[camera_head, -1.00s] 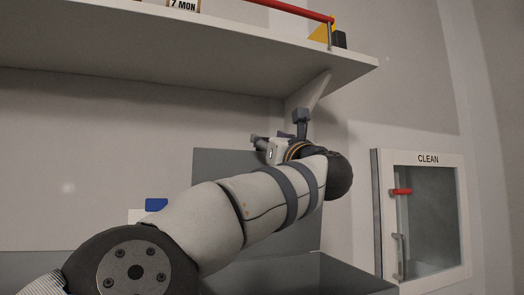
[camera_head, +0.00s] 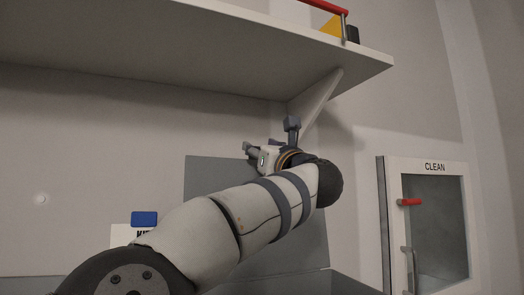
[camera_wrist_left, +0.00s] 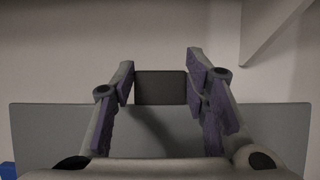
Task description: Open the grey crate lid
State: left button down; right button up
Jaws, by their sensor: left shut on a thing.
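The grey crate lid (camera_head: 213,178) stands raised as an upright panel behind my left arm. It also fills the lower part of the left wrist view (camera_wrist_left: 40,130). My left gripper (camera_head: 270,143) is at the lid's upper edge. In the left wrist view its two fingers (camera_wrist_left: 160,87) are closed against the sides of a dark block-like tab (camera_wrist_left: 160,88) at the lid's top edge. A strip of the grey crate's rim (camera_head: 345,284) shows at the bottom. My arm hides the middle of the lid and most of the crate. My right gripper is out of view.
A shelf (camera_head: 200,52) with a bracket (camera_head: 318,100) overhangs above the gripper. A glass-fronted cabinet marked CLEAN (camera_head: 437,168) with a red handle is at the right. A blue item (camera_head: 144,218) above a white label is left of the lid.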

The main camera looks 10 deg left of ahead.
pick_arm(q)
jog(key=shift+s+a+r, duration=0.1)
jog(key=shift+s+r, duration=0.05)
jog(key=shift+r, duration=0.2)
jog(key=c, duration=0.9)
grip_release()
jog(key=shift+f, duration=0.2)
jog(key=shift+f, duration=0.1)
jog(key=v, duration=1.2)
